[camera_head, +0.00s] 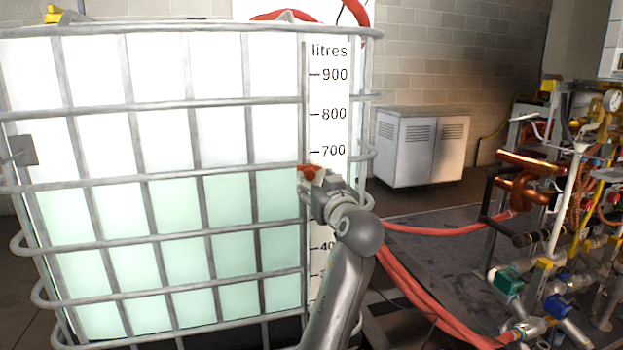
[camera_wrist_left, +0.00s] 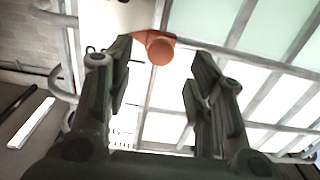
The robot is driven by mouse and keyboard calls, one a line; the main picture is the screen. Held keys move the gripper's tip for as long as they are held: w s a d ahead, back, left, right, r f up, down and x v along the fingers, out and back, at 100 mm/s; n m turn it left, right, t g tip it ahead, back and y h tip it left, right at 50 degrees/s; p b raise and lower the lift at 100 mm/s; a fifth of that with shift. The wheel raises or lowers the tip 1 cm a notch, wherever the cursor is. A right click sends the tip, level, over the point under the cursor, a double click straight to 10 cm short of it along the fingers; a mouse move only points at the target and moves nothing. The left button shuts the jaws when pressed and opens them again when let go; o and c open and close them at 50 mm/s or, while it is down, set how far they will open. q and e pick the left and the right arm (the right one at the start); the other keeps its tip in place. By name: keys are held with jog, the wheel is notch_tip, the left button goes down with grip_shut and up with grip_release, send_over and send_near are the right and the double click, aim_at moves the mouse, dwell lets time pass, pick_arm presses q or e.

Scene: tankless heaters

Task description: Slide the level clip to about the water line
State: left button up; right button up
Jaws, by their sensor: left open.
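The level clip (camera_head: 309,170) is a small orange-red piece on the white litre scale (camera_head: 328,100), below the 700 mark. The tank (camera_head: 180,215) holds pale green water; its water line shows near the clip's height, just below the cage bar there. My left gripper (camera_head: 316,184) is at the clip and partly hides it and the scale below. In the left wrist view the clip (camera_wrist_left: 160,50) shows its round knob between the tips of my open left fingers (camera_wrist_left: 158,60), with gaps on both sides. My right gripper is not in view.
Grey cage bars (camera_head: 150,104) cross the tank's front close to my gripper. Red hoses (camera_head: 425,290) run along the floor to the right. A pipe rig (camera_head: 560,220) stands at right and a grey cabinet (camera_head: 420,145) at the back.

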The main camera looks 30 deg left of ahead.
pick_arm(q)
jog(key=v, duration=0.6)
jog(key=shift+s+d, duration=0.1)
